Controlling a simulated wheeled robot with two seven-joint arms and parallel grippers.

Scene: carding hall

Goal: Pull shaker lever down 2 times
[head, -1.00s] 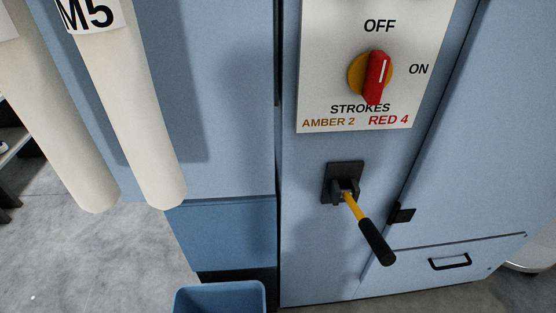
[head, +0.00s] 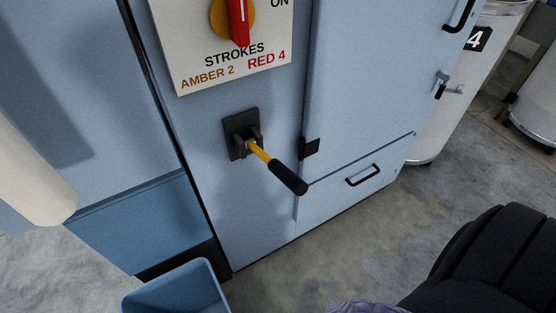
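The shaker lever (head: 270,164) has a yellow shaft and a black grip. It comes out of a black bracket (head: 241,134) on the blue machine front and slants down to the right. Nothing touches it. Above it is a white plate (head: 200,62) reading "STROKES, AMBER 2, RED 4", with a red and yellow rotary switch (head: 235,18) partly cut off at the top. Neither of my grippers shows in the head view. A black ribbed shape at the lower right may be part of my own arm; no fingers show on it.
A blue open bin (head: 176,290) stands on the floor below the machine. A lower panel with a black handle (head: 363,175) is right of the lever. A cream pipe (head: 30,180) hangs at the left. Grey floor lies between.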

